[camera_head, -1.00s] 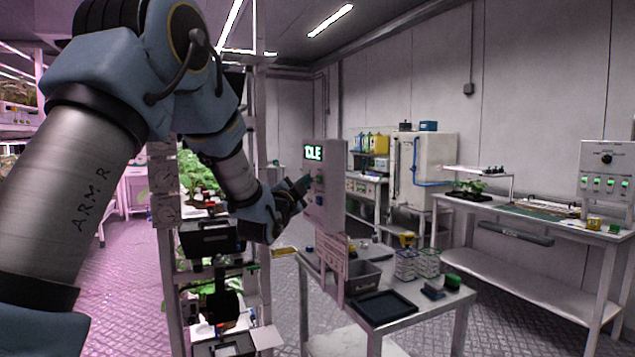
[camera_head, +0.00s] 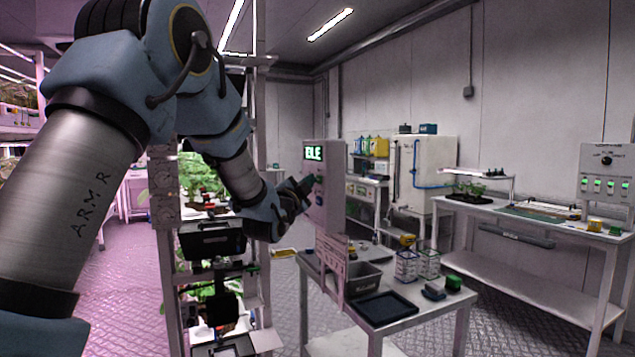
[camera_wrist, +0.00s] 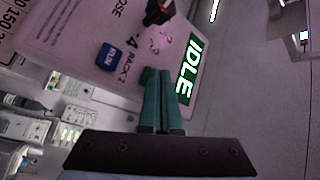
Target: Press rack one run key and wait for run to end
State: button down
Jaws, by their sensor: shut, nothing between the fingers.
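The control panel (camera_head: 324,205) stands upright beside the rack, with a lit green display (camera_head: 313,152) reading IDLE. In the wrist view the display (camera_wrist: 188,68) also reads IDLE. A blue key marked RUN (camera_wrist: 109,56) sits on the panel near a RACK 2 label. A green key (camera_wrist: 147,76) lies right by my fingertips, partly hidden by them, and its label is not visible. My gripper (camera_head: 307,183) is shut and empty, its teal fingers (camera_wrist: 166,78) pointing at the panel face. I cannot tell whether the tips touch the green key.
A black knob (camera_wrist: 159,12) sits on the panel. A plant rack (camera_head: 166,270) stands left of the panel. A small table (camera_head: 410,318) with a dark tray (camera_head: 385,308) and baskets (camera_head: 406,266) stands below right. A long bench (camera_head: 520,222) lines the right wall.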

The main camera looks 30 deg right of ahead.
jog(key=shift+d, duration=0.25)
dwell(0.5)
jog(key=shift+a+b, duration=0.8)
jog(key=shift+a, duration=0.1)
jog(key=shift+w, duration=0.1)
jog(key=shift+w+a+b, duration=0.15)
jog(key=shift+a+b, duration=0.5)
jog(key=shift+a, duration=0.6)
jog(key=shift+w+a+b, duration=0.15)
jog(key=shift+a+b, duration=0.45)
jog(key=shift+a, duration=0.65)
